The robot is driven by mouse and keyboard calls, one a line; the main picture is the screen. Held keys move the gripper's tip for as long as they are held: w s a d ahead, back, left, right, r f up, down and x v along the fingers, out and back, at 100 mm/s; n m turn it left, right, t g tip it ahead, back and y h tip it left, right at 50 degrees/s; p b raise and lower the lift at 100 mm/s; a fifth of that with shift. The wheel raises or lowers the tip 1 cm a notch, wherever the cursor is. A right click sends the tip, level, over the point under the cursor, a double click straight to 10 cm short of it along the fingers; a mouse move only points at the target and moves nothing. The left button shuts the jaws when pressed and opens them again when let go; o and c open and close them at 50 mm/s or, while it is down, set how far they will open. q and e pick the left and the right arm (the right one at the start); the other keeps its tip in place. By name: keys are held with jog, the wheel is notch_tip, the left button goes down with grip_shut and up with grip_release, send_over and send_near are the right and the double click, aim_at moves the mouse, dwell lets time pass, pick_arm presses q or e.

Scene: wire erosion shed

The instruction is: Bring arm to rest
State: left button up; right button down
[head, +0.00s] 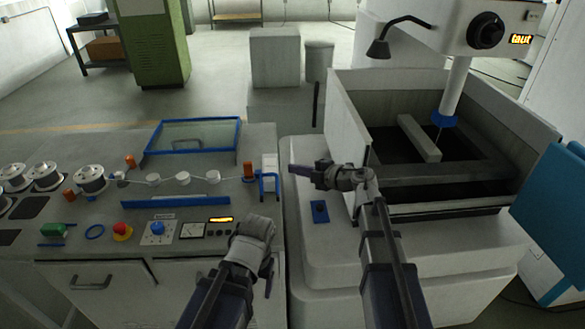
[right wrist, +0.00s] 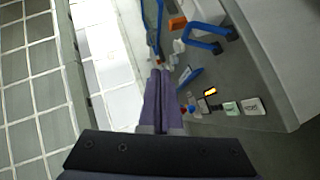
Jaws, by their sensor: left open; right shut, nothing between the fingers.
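My left gripper (head: 267,272) is in the head view at the lower middle, in front of the control bench's front edge. Its fingers are partly hidden by its wrist; it is open, and I see nothing held. My right arm reaches up from the bottom right, and my right gripper (head: 298,170) points left, above the gap between the bench and the white machine. It is shut and empty. In the right wrist view its two purple fingers (right wrist: 160,88) lie together with nothing between them.
The control bench (head: 240,139) carries wire spools (head: 90,178), a red button (head: 122,230), a dial (head: 157,230) and a blue-framed window (head: 195,137). A blue bracket (head: 269,186) stands close to my right gripper. The machine tank (head: 348,125) is at the right.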

dwell(0.3)
jog(key=w+d+r+m+t+h, duration=0.3)
jog(key=d+r+m+t+h, duration=0.4)
jog(key=m+h, duration=0.55)
jog(key=s+a+f+m+g+h, duration=0.1)
jog(key=s+f+m+g+h, duration=0.1)
jog(key=s+f+m+g, duration=1.05)
jog(key=s+a+f+n+g+y, duration=0.1)
jog(key=s+a+f+n+g, duration=0.1)
jog(key=s+f, duration=0.3)
jog(key=s+a+f+n+g+y, duration=0.1)
jog(key=s+a+f, duration=0.4)
jog(key=s, duration=0.8)
jog(key=shift+s+n+g, duration=0.15)
jog(key=shift+n+g, duration=0.7)
jog(key=shift+n, duration=0.05)
pick_arm(q)
jog(key=shift+c, duration=0.4)
pick_arm(e)
jog(key=shift+a+f, duration=0.1)
